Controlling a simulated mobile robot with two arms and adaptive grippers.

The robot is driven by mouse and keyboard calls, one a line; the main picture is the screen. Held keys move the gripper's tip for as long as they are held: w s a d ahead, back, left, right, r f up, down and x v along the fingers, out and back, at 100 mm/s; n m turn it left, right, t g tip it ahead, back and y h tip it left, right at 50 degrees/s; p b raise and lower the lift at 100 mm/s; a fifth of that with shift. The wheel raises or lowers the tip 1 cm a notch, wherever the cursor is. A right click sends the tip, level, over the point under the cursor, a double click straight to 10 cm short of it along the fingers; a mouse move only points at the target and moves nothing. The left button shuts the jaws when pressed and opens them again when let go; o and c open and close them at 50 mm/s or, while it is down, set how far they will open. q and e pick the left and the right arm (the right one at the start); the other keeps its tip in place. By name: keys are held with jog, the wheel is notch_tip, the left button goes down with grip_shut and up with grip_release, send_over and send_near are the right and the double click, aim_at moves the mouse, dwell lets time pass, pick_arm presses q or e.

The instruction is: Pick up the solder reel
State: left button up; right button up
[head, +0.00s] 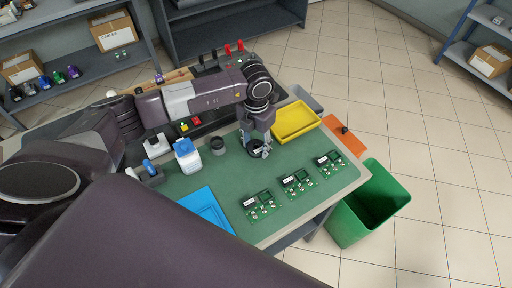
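My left gripper (260,150) points down over the green mat of the workbench, near the yellow tray. A small dark round thing, which looks like the solder reel (251,147), is at its fingertips and partly hidden by them. I cannot tell whether the fingers are closed on it or only around it. A dark grey round container (217,146) stands apart to the left of the gripper. My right gripper is not in view.
A yellow tray (296,120) stands just right of the gripper. Several green circuit boards (263,205) lie along the front right. The mat between boards and bottle is clear.

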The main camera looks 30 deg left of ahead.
pick_arm(q)
jog(key=c, duration=0.5)
jog(key=shift+c, duration=1.7)
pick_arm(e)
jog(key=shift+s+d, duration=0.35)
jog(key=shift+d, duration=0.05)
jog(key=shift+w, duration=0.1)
pick_arm(q)
jog(key=shift+r, duration=0.15)
jog(key=shift+r, duration=0.25)
notch_tip(320, 180, up, 19)
jog(key=b, duration=0.3)
jog(key=shift+r+b, duration=0.15)
jog(key=shift+b, duration=0.15)
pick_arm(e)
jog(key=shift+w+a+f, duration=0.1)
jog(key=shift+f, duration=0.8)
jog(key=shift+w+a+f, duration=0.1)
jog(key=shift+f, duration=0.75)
